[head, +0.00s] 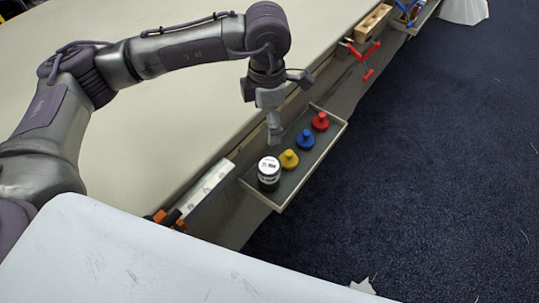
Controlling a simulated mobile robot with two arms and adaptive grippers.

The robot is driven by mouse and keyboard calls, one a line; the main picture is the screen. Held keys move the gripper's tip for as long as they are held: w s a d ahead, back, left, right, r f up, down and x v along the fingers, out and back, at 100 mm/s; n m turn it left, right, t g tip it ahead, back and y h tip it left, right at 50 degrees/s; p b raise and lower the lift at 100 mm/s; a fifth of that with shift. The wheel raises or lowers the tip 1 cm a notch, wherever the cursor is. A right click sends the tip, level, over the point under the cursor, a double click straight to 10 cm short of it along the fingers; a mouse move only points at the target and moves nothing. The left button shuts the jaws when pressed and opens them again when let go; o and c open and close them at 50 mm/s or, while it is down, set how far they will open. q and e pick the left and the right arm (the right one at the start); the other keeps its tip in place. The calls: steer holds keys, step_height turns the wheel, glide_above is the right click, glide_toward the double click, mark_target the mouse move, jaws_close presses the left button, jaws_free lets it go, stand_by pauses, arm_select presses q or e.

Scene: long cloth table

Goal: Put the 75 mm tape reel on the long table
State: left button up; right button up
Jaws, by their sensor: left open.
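The long table (150,110) has a pale top and runs diagonally across the view. A narrow tray (284,203) with a dark floor is at its right edge. A black round thing with a white printed top (268,172) stands in the tray's near end. I cannot tell for sure whether it is the tape reel. My left gripper (274,138) is open and points down over the table-side edge of the tray, just beyond the black thing in the picture. Nothing shows between its fingers. My right gripper is not in view.
The tray also holds a yellow (289,159), a blue (304,139) and a red knobbed piece (320,121) in a row. A pale slotted strip (205,190) lies along the table edge. A wooden box (373,22) and red-handled tool (368,73) are farther off. The near tabletop is clear.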

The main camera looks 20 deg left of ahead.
arm_select(q)
steer(key=b, duration=0.6)
glide_above(270, 165)
step_height(270, 165, down, 7)
steer(key=f, duration=0.8)
steer(key=shift+w+a, duration=0.2)
steer(key=shift+a, duration=0.15)
steer(key=shift+s+d+f, duration=0.1)
steer(key=shift+d+f, duration=0.05)
steer(key=shift+f, duration=0.7)
steer(key=f, duration=0.4)
steer(key=shift+s+d+f, duration=0.1)
steer(key=shift+d+f, duration=0.05)
steer(key=shift+d, duration=0.1)
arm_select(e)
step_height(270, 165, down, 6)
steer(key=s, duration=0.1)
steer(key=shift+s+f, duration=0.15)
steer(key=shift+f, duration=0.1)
arm_select(q)
steer(key=shift+c, duration=0.2)
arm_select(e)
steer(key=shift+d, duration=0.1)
arm_select(q)
steer(key=c, duration=1.3)
steer(key=shift+p, duration=0.3)
steer(key=shift+c, duration=0.5)
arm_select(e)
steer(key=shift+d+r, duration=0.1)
